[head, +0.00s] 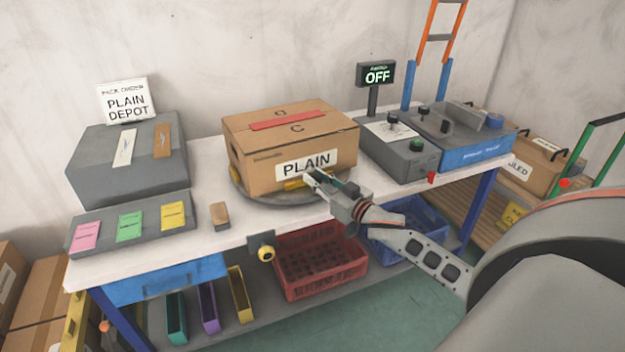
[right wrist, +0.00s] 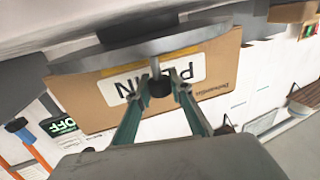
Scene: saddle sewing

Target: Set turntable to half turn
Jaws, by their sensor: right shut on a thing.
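The grey round turntable (head: 262,199) sits on the white workbench. A cardboard box (head: 262,150) with a PLAIN label and a red strip on top rests on it. My right gripper (head: 316,180) is at the front of the turntable, just before the label. In the right wrist view, which is upside down, the turntable (right wrist: 90,64) shows above the box (right wrist: 98,100). There my right gripper (right wrist: 159,88) is shut on a dark round knob (right wrist: 160,80) joined to a grey bar at the turntable. My left gripper is not in view.
A display (head: 377,75) reading OFF stands behind a grey control box (head: 402,158) to the right. A grey block (head: 127,165) and a rack of coloured cards (head: 132,227) stand left. A small brown block (head: 220,215) lies near the front edge. Red (head: 325,268) and blue crates sit below.

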